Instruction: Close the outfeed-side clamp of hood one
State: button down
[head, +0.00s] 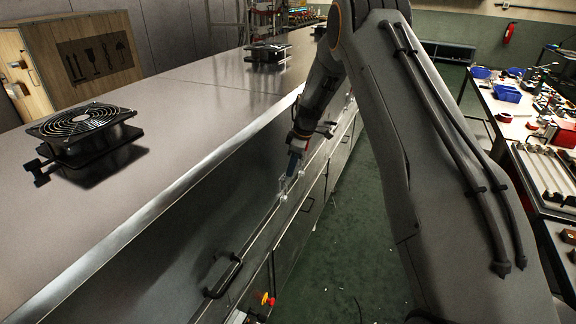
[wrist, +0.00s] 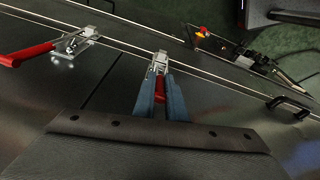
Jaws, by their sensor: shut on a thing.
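My gripper (wrist: 160,92) has blue fingers, shut on the red handle (wrist: 160,87) of a metal toggle clamp (wrist: 160,62) on the hood's lower edge. The handle points from the clamp's base back toward my gripper, between the fingers. In the head view my gripper (head: 295,160) is at the side of the long steel dryer (head: 190,190), beside the small bright clamp (head: 284,186). A second clamp (wrist: 74,45) shows at left in the wrist view, beyond a dark seam; its red handle (wrist: 27,54) sticks out to the left. My fingers partly hide the held handle.
A black pull handle (head: 223,275) is on the dryer's side, near a red-and-yellow button (head: 267,299). A black fan (head: 83,128) stands on top. The green floor (head: 345,240) beside the dryer is mostly clear. A cluttered workbench (head: 520,120) stands at right.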

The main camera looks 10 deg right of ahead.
jog(key=shift+d+f, duration=0.1)
jog(key=shift+d, duration=0.05)
jog(key=c, duration=1.8)
grip_release()
jog(key=shift+s, duration=0.1)
jog(key=b+v, duration=0.2)
jog(key=v, duration=0.6)
jog(key=shift+f, duration=0.1)
